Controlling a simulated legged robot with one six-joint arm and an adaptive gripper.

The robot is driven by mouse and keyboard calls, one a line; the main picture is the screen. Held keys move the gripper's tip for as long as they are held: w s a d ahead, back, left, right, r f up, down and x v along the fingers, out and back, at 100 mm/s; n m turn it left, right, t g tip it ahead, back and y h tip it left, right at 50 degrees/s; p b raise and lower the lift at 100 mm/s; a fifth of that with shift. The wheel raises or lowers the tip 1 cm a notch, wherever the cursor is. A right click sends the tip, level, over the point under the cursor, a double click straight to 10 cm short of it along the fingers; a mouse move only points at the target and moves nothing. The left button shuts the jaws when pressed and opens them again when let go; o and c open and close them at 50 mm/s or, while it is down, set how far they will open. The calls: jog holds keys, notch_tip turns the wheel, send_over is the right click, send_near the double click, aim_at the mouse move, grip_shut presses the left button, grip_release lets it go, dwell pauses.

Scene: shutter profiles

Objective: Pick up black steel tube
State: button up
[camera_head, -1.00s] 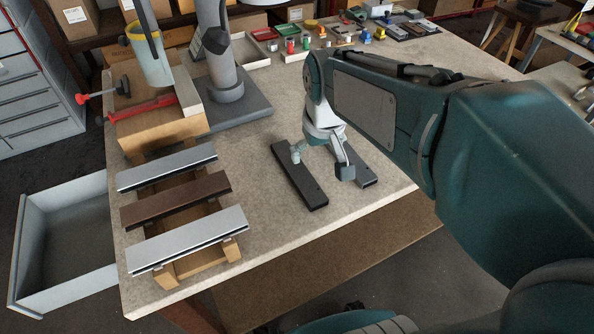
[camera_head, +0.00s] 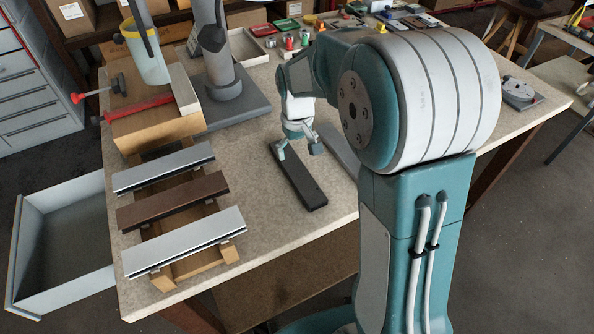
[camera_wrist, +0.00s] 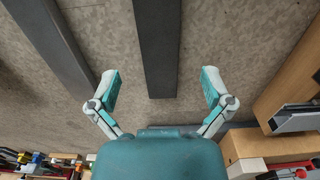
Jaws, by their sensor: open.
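The black steel tube (camera_head: 303,186) is a long dark bar lying flat on the light workbench (camera_head: 255,240). My gripper (camera_head: 299,152) is above the tube's far part, with its fingers spread and nothing held. In the wrist view, the tube (camera_wrist: 157,45) runs from the top edge down to between the two open fingertips of my gripper (camera_wrist: 160,88). The tube's end shows between the fingers, with gaps on both sides. I cannot tell the exact height of the fingers above it.
A second, greyer bar (camera_wrist: 45,40) lies beside the tube; my arm partly hides it in the head view (camera_head: 342,150). A wooden rack (camera_head: 228,252) with silver and brown profiles stands at left. A grey stand (camera_head: 225,105) and small coloured parts (camera_head: 290,40) are farther back.

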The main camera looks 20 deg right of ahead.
aim_at(296, 169)
jog(key=f, duration=0.3)
jog(key=shift+a, duration=0.2)
jog(key=f, duration=0.4)
jog(key=shift+w+d+f, duration=0.2)
jog(key=shift+w+f, duration=0.2)
jog(key=c, duration=1.2)
